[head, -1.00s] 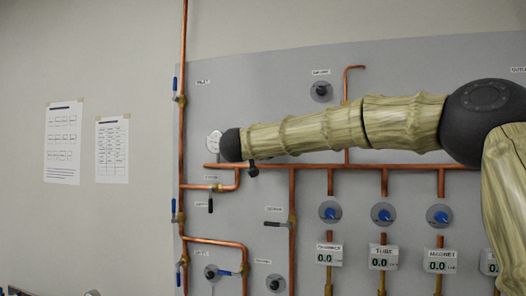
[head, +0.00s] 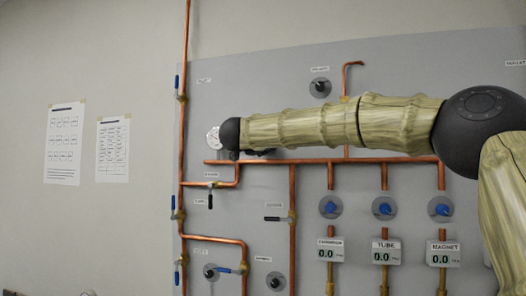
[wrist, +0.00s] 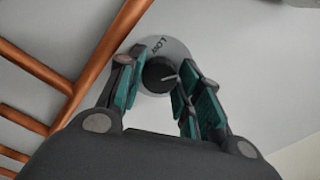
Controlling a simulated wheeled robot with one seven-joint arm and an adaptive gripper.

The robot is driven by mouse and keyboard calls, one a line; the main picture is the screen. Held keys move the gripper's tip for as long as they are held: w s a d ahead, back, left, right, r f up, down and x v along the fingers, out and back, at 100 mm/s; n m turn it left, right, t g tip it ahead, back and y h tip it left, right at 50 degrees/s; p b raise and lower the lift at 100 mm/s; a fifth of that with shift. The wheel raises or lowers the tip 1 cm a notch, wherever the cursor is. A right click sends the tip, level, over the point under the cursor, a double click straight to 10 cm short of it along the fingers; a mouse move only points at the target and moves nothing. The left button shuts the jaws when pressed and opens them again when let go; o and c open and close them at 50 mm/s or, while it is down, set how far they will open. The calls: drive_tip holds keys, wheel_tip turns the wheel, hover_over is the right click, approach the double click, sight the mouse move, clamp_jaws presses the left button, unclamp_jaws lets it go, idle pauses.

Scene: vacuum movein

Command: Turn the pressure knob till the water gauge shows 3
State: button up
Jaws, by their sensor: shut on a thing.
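A round black knob (wrist: 157,76) with a white pointer line sits on a pale grey disc (wrist: 172,51) marked LOW in the wrist view. The pointer line points toward the right in that view. My gripper (wrist: 162,68) has its green-padded fingers on both sides of the knob and is shut on it. In the head view, my arm hides the knob and most of the gripper.
Copper pipes (head: 293,215) run over the grey panel (head: 265,80); some pass close beside my gripper in the wrist view (wrist: 110,55). Several blue knobs (head: 330,207) and digital displays (head: 331,251) stand at lower right. Two paper sheets (head: 63,145) hang on the left wall.

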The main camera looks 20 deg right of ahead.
drive_tip(key=m+b, duration=0.9)
drive_tip(key=m, duration=0.3)
drive_tip(key=shift+r, duration=0.3)
idle(0.4)
drive_tip(key=o, duration=1)
drive_tip(key=shift+f, duration=0.1)
drive_tip(key=v, duration=1.2)
